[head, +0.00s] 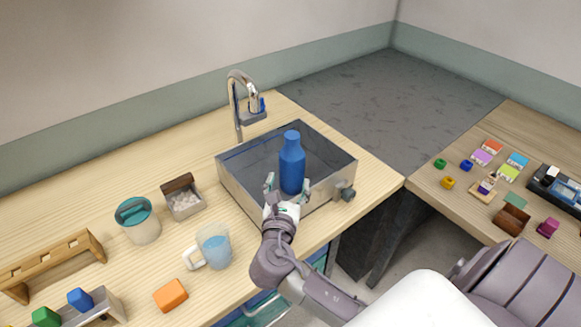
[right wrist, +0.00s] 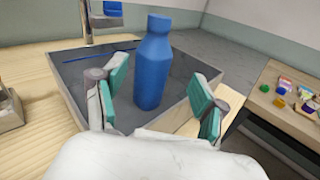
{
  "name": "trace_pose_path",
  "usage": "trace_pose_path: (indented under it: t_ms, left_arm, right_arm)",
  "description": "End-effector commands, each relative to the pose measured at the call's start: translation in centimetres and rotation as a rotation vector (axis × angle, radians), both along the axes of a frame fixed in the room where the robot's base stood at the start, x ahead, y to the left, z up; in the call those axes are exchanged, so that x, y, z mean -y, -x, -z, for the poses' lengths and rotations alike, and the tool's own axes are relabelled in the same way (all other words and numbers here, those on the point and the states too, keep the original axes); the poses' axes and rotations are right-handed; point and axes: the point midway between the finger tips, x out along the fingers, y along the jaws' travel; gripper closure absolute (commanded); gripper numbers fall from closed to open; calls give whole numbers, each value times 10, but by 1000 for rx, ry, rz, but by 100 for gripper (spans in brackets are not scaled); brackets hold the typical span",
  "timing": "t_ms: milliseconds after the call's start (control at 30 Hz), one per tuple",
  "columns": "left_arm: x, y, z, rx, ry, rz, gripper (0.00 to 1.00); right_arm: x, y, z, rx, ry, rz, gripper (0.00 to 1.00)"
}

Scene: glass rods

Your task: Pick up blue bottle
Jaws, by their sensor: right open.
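The blue bottle (head: 291,165) stands upright at the sink (head: 231,187) in the head view; I cannot tell exactly what its base rests on. It also shows in the right wrist view (right wrist: 153,65). My right gripper (head: 285,188) is open, with its fingers spread at the near side of the bottle's lower part. In the right wrist view its teal finger pads (right wrist: 160,95) stand to the left and right of the bottle, with visible gaps on both sides. My left gripper is not in view.
A faucet (head: 236,100) rises behind the sink. Left of the sink are a small box of white pieces (head: 186,203), a teal-lidded jar (head: 142,226), a mug (head: 214,246) and an orange block (head: 170,295). A second table (head: 470,150) at right holds several small items.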

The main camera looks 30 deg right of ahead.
Motion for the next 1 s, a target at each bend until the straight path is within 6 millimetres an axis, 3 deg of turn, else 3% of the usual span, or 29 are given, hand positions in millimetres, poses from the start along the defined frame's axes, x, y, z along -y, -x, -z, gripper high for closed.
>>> trace_pose_path:
  t_ms: [200,500,767,1000]
  left_arm:
    - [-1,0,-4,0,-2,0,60]
    - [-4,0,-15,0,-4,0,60]
    - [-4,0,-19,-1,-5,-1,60]
    - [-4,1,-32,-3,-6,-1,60]
  right_arm:
    - [5,-19,-15,-28,145,-13,29]
    - [42,-62,-15,-29,140,-11,29]
    - [56,-77,-14,-29,137,-11,29]
    - [78,-105,-14,-30,136,-11,29]
